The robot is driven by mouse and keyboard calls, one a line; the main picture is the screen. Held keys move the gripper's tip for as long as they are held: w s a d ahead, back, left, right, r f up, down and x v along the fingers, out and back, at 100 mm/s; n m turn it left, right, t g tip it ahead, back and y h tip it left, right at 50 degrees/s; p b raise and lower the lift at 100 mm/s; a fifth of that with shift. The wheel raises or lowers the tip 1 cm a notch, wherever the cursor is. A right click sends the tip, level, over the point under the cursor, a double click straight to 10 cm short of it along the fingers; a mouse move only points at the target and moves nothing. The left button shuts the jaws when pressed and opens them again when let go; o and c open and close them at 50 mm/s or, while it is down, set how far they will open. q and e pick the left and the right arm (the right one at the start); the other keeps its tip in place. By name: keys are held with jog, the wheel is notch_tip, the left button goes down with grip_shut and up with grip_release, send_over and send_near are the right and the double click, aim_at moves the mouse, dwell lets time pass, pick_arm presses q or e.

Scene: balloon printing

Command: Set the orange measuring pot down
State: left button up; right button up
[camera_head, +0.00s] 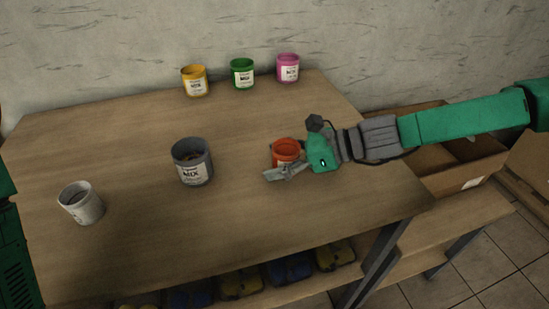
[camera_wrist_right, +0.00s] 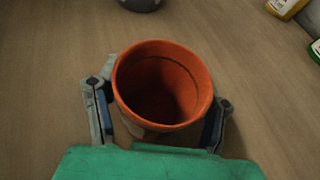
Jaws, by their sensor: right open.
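The orange measuring pot (camera_head: 285,150) stands upright on the wooden table, right of its middle. My right gripper (camera_head: 281,170) is at the pot, with its fingers low around it. In the right wrist view the pot (camera_wrist_right: 163,88) shows its open mouth and looks empty, though its inside is dark. The fingers of my right gripper (camera_wrist_right: 160,112) are on either side of the pot and spread open. Whether a finger still touches the pot's wall cannot be told. My left gripper does not show.
A grey MIX pot (camera_head: 192,163) and a white pot (camera_head: 81,203) stand left on the table (camera_head: 240,220). Yellow (camera_head: 194,81), green (camera_head: 243,73) and pink (camera_head: 288,68) pots line the back edge. An open cardboard box (camera_head: 440,160) is beyond the right edge.

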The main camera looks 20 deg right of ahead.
jog(key=shift+d+r, duration=0.1)
jog(key=shift+d, duration=0.1)
jog(key=p+v, duration=0.4)
jog(key=v, duration=0.7)
jog(key=shift+a+r, duration=0.15)
jog(key=shift+r, duration=0.05)
jog(key=shift+s+d, duration=0.2)
jog(key=shift+d, duration=0.3)
jog(key=shift+a+r, duration=0.1)
jog(key=shift+a, duration=0.2)
